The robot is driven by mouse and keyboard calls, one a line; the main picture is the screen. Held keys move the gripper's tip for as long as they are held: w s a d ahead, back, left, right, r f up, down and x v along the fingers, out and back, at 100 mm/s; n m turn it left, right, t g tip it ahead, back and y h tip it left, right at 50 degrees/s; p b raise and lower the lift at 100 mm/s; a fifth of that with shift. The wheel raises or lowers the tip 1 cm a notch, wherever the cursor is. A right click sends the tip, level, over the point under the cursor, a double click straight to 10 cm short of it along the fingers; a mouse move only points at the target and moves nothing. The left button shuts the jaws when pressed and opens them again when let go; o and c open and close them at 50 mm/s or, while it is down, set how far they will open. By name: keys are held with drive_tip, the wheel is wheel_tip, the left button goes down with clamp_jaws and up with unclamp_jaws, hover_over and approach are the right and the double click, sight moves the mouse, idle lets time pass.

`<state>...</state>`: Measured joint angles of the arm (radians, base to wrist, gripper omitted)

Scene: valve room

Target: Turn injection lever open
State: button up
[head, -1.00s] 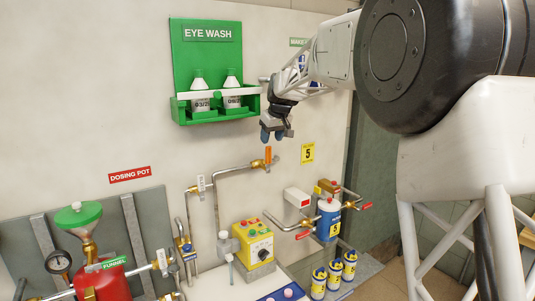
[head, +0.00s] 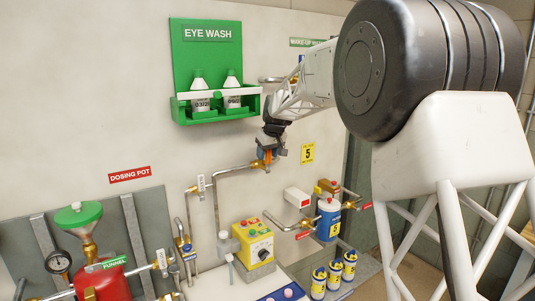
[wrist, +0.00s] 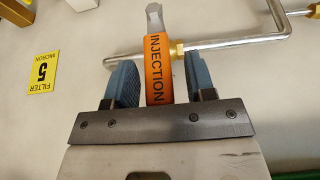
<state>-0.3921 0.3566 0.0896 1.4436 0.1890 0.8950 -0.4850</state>
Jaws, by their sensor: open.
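The orange injection lever (wrist: 158,72), lettered INJECTION, stands between the two blue fingers of my gripper (wrist: 160,82) in the wrist view. The lever sits at a brass fitting (wrist: 177,50) on a bent silver pipe (wrist: 230,43). In the head view my gripper (head: 268,148) is at the lever, pointing down, and hides most of it. The brass valve body (head: 258,165) shows just below.
The green eye wash station (head: 206,60) is on the wall up and left of my gripper. A yellow control box (head: 252,243) and a blue-white canister (head: 329,220) are below. A yellow filter sign (wrist: 42,72) is on the wall nearby.

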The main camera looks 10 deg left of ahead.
clamp_jaws()
drive_tip(key=shift+w+d, duration=0.1)
idle(0.4)
drive_tip(key=w+d+f+m+g+y, duration=0.4)
drive_tip(key=f+g+y, duration=0.3)
drive_tip(key=g+y, duration=0.3)
drive_tip(key=shift+w+d+m+y, duration=0.3)
drive_tip(key=shift+w+d+y, duration=0.1)
drive_tip(key=shift+y, duration=1.4)
drive_tip(key=shift+f, duration=0.1)
